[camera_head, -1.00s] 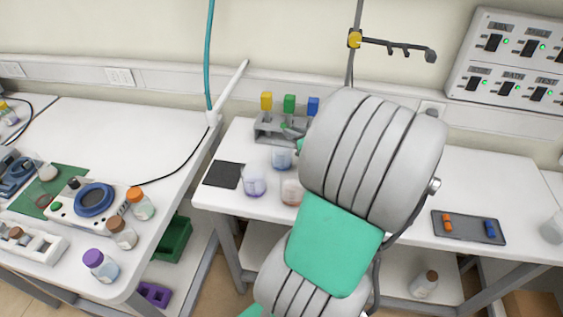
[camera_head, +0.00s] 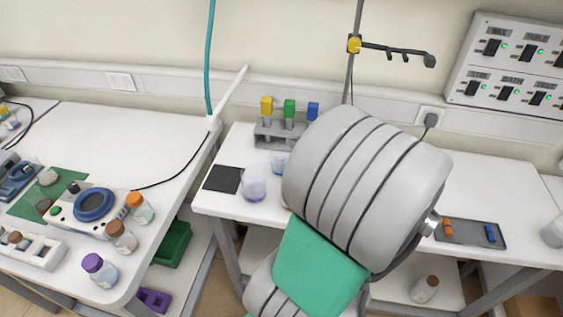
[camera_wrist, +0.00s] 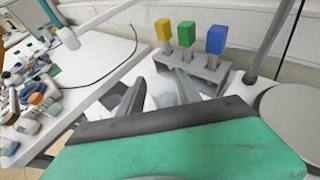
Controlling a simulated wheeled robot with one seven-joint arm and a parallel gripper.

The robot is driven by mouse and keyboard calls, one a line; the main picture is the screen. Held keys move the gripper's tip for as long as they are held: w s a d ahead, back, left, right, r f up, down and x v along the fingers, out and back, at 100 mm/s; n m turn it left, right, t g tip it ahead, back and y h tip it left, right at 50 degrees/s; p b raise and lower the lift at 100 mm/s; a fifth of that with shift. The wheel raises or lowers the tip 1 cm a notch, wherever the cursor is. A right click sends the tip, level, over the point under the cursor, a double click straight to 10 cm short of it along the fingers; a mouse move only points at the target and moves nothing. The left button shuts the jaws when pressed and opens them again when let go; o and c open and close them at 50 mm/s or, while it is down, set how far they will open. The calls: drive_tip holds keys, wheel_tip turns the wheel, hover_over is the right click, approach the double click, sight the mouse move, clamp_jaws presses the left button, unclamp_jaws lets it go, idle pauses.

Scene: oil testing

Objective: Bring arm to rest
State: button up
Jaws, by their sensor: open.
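My arm fills the centre and right of the head view and covers much of the back table (camera_head: 226,204). My gripper is hidden behind it there. In the wrist view my gripper (camera_wrist: 160,88) is open, its two grey fingers apart. Blurred pale glassware (camera_wrist: 163,92) shows behind the gap between them; I cannot tell how far away it is, and no object is visibly clamped. A grey rack (camera_head: 268,138) holding yellow, green and blue topped items stands beyond the fingers, and the rack also shows in the wrist view (camera_wrist: 205,69).
A beaker (camera_head: 254,185) and a black pad (camera_head: 222,178) lie left of my arm. A tray (camera_head: 468,233) with an orange and a blue item is on the right. A stand with a clamp (camera_head: 395,50) rises behind. The left bench (camera_head: 120,140) holds bottles and a device.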

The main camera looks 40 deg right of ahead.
drive_tip(key=v, duration=0.3)
drive_tip(key=shift+w+a, duration=0.1)
drive_tip(key=shift+a, duration=0.05)
drive_tip(key=w+a+f+n+g+y, duration=0.2)
drive_tip(key=w+a+f+n+g, duration=0.1)
drive_tip(key=a+n, duration=0.5)
drive_tip(key=w+a+f+n+g+y, duration=0.1)
drive_tip(key=w+a+f+n+g, duration=0.2)
drive_tip(key=a+n, duration=0.45)
drive_tip(key=s+a+n+g, duration=0.1)
drive_tip(key=s+a+n, duration=0.2)
drive_tip(key=a+n, duration=0.4)
drive_tip(key=s+a+r+n+g+h, duration=0.1)
drive_tip(key=a+n, duration=0.6)
drive_tip(key=n, duration=0.8)
drive_tip(key=shift+s+r+g, duration=0.35)
drive_tip(key=shift+s+g, duration=0.45)
drive_tip(key=shift+s, duration=0.2)
